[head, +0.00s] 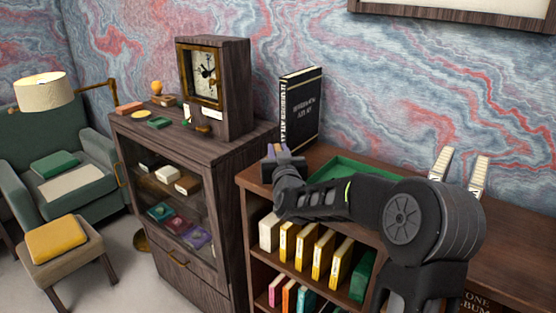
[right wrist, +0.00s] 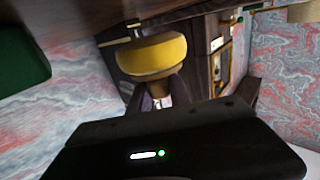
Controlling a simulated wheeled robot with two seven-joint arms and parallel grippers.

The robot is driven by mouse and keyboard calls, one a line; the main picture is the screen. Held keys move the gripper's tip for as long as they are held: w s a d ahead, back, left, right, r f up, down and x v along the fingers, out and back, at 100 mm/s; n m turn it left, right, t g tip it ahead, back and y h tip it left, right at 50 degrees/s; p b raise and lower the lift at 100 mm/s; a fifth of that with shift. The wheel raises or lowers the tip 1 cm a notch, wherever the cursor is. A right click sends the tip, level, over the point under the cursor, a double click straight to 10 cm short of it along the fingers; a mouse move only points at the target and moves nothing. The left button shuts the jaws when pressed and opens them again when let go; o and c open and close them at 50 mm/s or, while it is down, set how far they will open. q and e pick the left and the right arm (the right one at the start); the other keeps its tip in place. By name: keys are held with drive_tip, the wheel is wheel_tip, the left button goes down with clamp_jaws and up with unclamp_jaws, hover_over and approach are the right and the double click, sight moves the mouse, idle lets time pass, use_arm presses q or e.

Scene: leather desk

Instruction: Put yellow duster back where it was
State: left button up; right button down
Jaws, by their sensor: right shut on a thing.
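The yellow duster (right wrist: 152,57) shows in the right wrist view as a rounded yellow head with a pale band around it. My right gripper (right wrist: 160,98) is shut on its narrow end, between the two dark fingers. In the head view my right gripper (head: 281,152) is over the left end of the low bookcase, in front of a tall black book (head: 305,108). The duster is mostly hidden there by the gripper. My left gripper is not in view.
A green tray (head: 350,168) lies on the bookcase top, partly behind my right arm. Left of it stands a dark cabinet (head: 235,150) carrying a clock (head: 203,75) and several small items. Two pale upright objects (head: 441,163) stand at the right.

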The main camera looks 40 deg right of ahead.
wheel_tip(320, 180, down, 3)
drive_tip(key=shift+r, duration=0.1)
drive_tip(key=c, duration=1.2)
unclamp_jaws()
